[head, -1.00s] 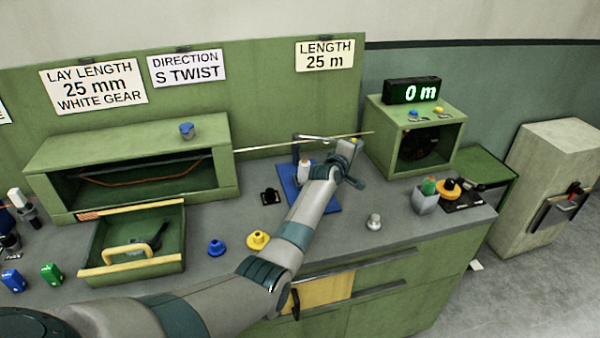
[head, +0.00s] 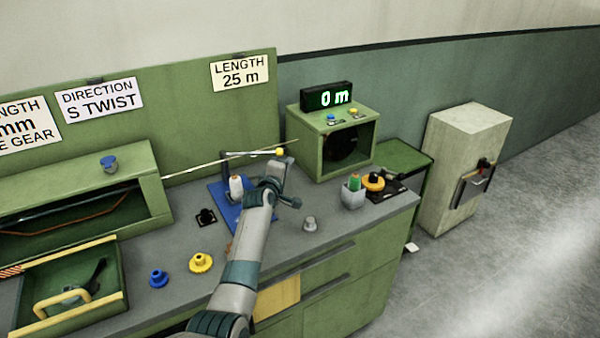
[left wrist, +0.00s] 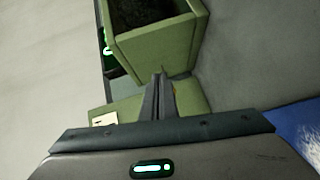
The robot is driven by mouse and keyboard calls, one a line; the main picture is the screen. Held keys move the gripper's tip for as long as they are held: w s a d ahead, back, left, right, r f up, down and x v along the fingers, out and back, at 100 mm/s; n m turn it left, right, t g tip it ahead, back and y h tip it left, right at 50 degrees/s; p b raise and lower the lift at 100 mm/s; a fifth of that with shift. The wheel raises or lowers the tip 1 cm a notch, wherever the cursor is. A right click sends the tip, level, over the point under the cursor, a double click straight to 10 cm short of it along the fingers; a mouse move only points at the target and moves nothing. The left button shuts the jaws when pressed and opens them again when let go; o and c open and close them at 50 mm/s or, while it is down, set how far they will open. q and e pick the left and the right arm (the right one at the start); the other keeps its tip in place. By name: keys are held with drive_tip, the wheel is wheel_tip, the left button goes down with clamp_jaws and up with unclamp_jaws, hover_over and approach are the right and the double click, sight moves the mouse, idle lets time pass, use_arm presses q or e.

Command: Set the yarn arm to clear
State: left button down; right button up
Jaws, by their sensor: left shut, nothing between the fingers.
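The yarn arm (head: 252,154) appears as a thin bar reaching right from a dark post on a blue base plate (head: 218,198) in the head view. A yellow knob (head: 280,152) shows at its right end. A white yarn cone (head: 236,186) stands on the plate. My left gripper (head: 284,158) is beside the yellow knob, and I cannot tell whether it touches it. In the left wrist view its fingers (left wrist: 158,92) are shut with nothing between them. The yarn arm is not clear in that view. My right gripper is not in view.
A green box (head: 307,132) with a 0 m display (head: 326,97) stands right of the gripper; it fills the top of the wrist view (left wrist: 155,45). A pale rod (head: 190,171) runs behind.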

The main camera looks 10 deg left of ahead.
use_arm(q)
drive_tip(key=s+d+r+b, duration=0.1)
drive_tip(key=s+d, duration=0.3)
drive_tip(key=shift+s+d, duration=0.3)
drive_tip(key=shift+d, duration=0.1)
drive_tip(key=shift+r, duration=0.15)
